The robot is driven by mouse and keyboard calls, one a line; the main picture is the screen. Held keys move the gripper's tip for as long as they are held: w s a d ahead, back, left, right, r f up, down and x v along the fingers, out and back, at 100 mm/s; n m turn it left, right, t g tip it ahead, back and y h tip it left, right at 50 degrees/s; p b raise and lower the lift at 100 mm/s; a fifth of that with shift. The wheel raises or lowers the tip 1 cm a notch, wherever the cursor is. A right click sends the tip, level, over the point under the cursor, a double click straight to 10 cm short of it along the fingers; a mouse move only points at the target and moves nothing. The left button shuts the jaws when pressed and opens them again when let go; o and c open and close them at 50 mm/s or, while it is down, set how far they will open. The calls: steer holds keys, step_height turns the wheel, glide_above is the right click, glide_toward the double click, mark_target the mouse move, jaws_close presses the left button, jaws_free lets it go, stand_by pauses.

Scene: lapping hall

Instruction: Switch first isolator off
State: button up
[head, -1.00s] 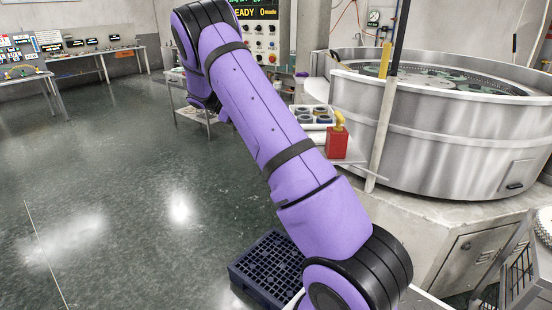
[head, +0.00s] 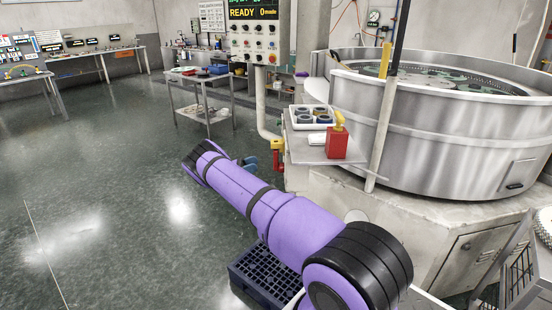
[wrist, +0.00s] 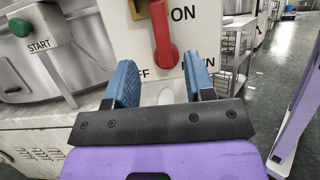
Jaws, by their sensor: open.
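The isolator shows in the wrist view as a red lever (wrist: 163,38) with a yellowish upper part, on a pale panel (wrist: 118,22). The lever runs nearly upright in the picture. "ON" is printed right of its upper part; partly hidden "FF" letters show by its lower end. My gripper (wrist: 160,76) is open, its blue fingers apart and nothing visible between them. The lever's lower end appears just beyond the gap; contact cannot be told. In the head view my gripper (head: 248,162) is low, left of a red and yellow fitting (head: 277,148) on the machine's side.
A green START button (wrist: 20,28) is at the wrist view's left. A shelf (head: 310,150) with a white tray (head: 290,119) and a red bottle (head: 337,143) juts from the large steel machine (head: 450,130). A dark crate (head: 262,278) stands on the floor. Open floor lies left.

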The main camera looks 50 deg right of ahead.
step_height(320, 180, up, 4)
glide_above(276, 170)
steer(key=shift+w+d+f, duration=0.2)
steer(key=shift+w+d, duration=0.15)
steer(key=shift+d, duration=0.05)
jaws_close()
